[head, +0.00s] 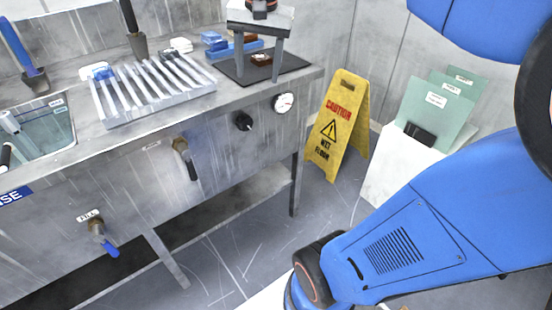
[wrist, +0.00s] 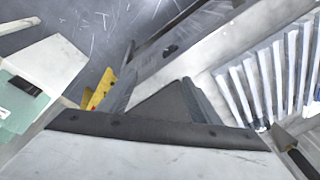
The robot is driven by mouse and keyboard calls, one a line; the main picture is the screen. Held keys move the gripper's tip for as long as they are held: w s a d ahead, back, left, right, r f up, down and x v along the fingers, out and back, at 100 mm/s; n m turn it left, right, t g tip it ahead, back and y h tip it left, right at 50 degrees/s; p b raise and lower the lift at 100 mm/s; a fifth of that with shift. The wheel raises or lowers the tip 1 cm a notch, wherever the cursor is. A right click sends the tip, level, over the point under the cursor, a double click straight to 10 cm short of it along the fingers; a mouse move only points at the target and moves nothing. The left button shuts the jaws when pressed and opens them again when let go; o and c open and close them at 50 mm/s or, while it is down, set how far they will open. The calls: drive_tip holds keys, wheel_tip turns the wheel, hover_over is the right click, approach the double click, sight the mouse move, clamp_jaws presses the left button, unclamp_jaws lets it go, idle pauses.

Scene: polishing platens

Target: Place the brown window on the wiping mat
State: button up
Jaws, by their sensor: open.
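A small brown piece (head: 261,59), which looks like the brown window, shows low between the legs of the small stand in the head view. It appears to lie on or just over a dark flat mat (head: 290,67), which may be the wiping mat. The mat also shows in the wrist view (wrist: 165,112), partly hidden by the stand's top. I cannot make out the brown piece in the wrist view. My gripper's fingers show in neither view; only my blue arm links are seen in the head view.
The stand (head: 277,52) bears a dark object (head: 262,8). Left of it are blue pieces (head: 215,41) and a ribbed rack (head: 150,90). A sink (head: 35,135) is far left. A yellow caution sign (head: 338,125) and a white holder with greenish sheets (head: 395,175) stand right.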

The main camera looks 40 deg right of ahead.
drive_tip(key=s+a+f+n+t, duration=0.1)
drive_tip(key=s+a+f+n, duration=0.1)
drive_tip(key=s+f+n, duration=0.2)
drive_tip(key=s+a+f+n+t, duration=0.1)
drive_tip(key=s+a+f+n, duration=0.2)
drive_tip(key=s+f, duration=0.8)
wheel_tip(320, 180, down, 2)
drive_tip(key=shift+a+f+n, duration=0.1)
drive_tip(key=shift+a+n, duration=0.1)
drive_tip(key=shift+n, duration=0.6)
